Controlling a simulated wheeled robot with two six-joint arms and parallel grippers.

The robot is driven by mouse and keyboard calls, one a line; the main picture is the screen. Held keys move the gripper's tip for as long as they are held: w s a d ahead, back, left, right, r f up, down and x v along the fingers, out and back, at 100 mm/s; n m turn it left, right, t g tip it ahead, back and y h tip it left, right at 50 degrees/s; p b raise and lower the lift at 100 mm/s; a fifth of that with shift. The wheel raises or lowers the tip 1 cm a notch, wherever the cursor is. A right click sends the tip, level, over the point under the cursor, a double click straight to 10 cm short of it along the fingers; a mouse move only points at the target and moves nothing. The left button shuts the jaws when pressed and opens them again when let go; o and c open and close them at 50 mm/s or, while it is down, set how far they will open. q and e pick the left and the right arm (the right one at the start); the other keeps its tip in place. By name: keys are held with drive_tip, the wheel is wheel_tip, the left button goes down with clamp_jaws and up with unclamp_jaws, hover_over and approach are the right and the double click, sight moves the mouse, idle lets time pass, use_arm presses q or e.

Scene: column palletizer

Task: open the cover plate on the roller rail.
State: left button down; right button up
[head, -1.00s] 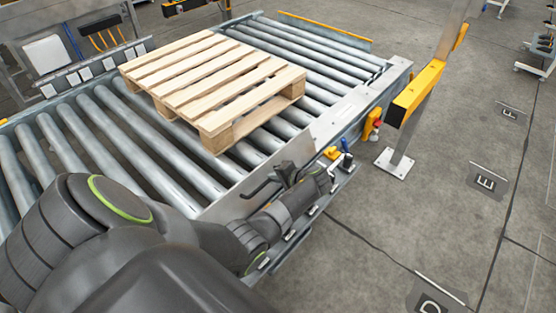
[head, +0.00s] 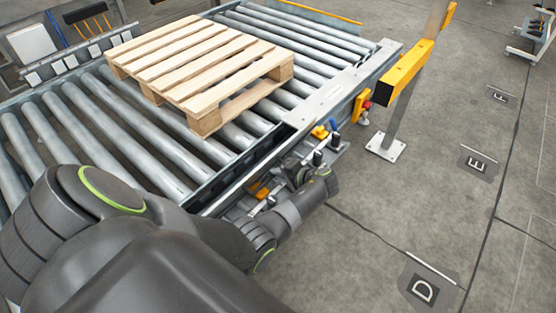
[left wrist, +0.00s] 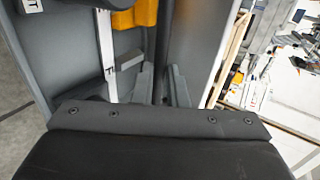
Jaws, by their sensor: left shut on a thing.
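The cover plate (head: 250,173) on the near right rail of the roller conveyor stands tilted up, seen almost edge-on as a thin light strip in the head view. The rail under it is open, with orange and dark parts inside. My left gripper (head: 292,174) is at the plate's outer side, shut on its handle; my wrist hides most of the grip. In the left wrist view the fingers (left wrist: 163,88) reach into the open space, beside a grey panel (left wrist: 196,45) that looks like the plate. My right gripper is not in view.
A wooden pallet (head: 200,65) lies on the rollers (head: 95,120). A yellow guard on a post (head: 405,80) stands right of the rail. Small yellow, blue and black fittings (head: 320,133) sit at the rail's far part.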

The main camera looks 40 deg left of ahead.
use_arm(q)
drive_tip(key=shift+s+d+f, duration=0.15)
drive_tip(key=shift+s+f, duration=0.2)
drive_tip(key=shift+f, duration=0.35)
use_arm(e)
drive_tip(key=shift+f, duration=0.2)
use_arm(q)
drive_tip(key=shift+d, duration=0.1)
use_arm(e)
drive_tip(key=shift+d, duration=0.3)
use_arm(q)
drive_tip(key=c, duration=1.9)
unclamp_jaws()
drive_tip(key=shift+f, duration=0.1)
drive_tip(key=o, duration=0.4)
drive_tip(key=shift+w+f, duration=0.15)
drive_tip(key=shift+o, duration=0.2)
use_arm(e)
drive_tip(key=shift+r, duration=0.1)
use_arm(q)
drive_tip(key=shift+w, duration=0.1)
drive_tip(key=shift+r, duration=0.2)
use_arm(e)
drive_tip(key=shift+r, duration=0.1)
